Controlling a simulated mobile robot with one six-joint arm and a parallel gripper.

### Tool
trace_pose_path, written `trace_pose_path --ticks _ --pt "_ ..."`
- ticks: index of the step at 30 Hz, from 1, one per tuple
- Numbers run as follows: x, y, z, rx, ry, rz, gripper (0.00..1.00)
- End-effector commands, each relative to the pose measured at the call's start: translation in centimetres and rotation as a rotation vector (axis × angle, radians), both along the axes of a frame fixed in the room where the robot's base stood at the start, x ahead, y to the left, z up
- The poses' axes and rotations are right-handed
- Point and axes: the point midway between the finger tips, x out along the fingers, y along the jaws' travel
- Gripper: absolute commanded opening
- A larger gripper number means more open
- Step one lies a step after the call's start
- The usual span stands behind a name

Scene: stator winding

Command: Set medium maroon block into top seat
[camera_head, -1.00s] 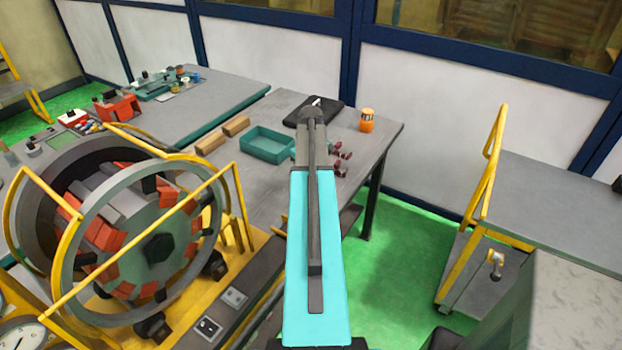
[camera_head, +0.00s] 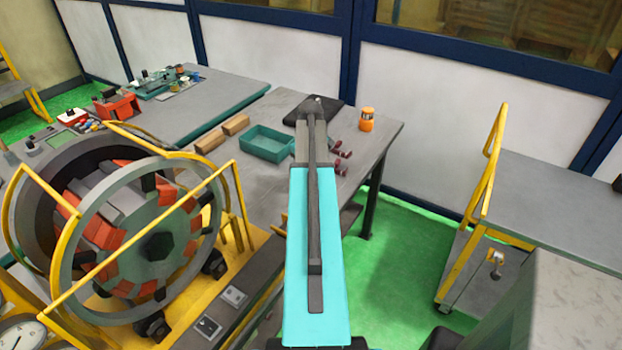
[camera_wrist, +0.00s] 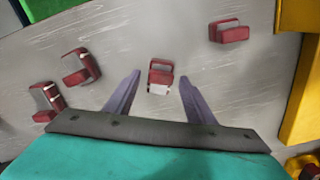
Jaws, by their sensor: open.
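Several small maroon blocks lie on the grey table. In the wrist view, one maroon block (camera_wrist: 160,76) with a pale front face lies between and just beyond the fingertips of my gripper (camera_wrist: 158,84), which is open and empty. Two more maroon blocks, (camera_wrist: 76,67) and (camera_wrist: 47,101), lie to the left, and another block (camera_wrist: 230,31) lies at the upper right. In the head view, some maroon blocks (camera_head: 342,153) show right of my arm, which hides the gripper. The stator (camera_head: 150,240) with red and grey pieces around its ring stands at the left. I cannot tell which seat is the top one.
A teal tray (camera_head: 270,144), wooden blocks (camera_head: 222,134), a black pad (camera_head: 325,111) and an orange container (camera_head: 366,120) are on the table (camera_head: 265,195). Yellow rails surround the stator. A grey bench (camera_head: 560,205) stands at the right, with green floor between.

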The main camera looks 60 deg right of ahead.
Motion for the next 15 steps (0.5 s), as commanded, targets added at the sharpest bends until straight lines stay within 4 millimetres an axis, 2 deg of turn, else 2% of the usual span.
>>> trace_pose_path --ticks 15 --pt "0.0 -0.1 5.2 -0.002 -0.001 0.000 0.50"
